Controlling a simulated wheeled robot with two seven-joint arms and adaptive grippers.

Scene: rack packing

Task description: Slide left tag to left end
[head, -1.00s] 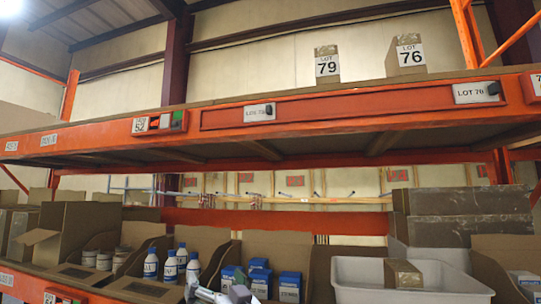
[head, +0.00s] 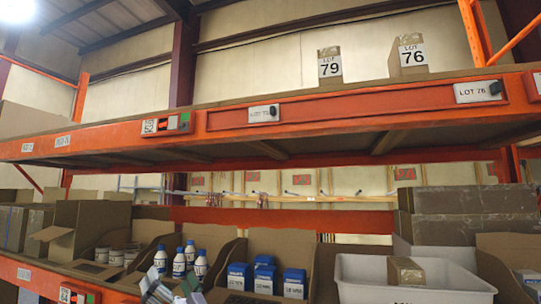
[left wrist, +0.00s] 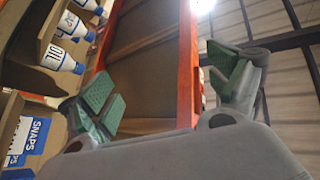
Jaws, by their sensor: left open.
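The left tag (head: 263,113), a white label with a dark knob, sits near the left end of the orange rail channel (head: 350,103) on the upper shelf's front beam. A short gap separates it from the channel's left end. The right tag (head: 478,91), reading LOT 76, sits near the right end. My left gripper (head: 172,288) is at the bottom of the head view, below and left of the left tag, open and empty. In the left wrist view its green-padded fingers (left wrist: 165,95) are spread wide, with the orange beam showing between them. My right gripper is not in view.
Boxes marked 79 (head: 330,66) and 76 (head: 408,56) stand on the upper shelf. A small device (head: 168,124) sits on the beam left of the channel. Below are white bottles (head: 190,256), blue boxes (head: 265,276) and a white bin (head: 415,280). Space before the beam is clear.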

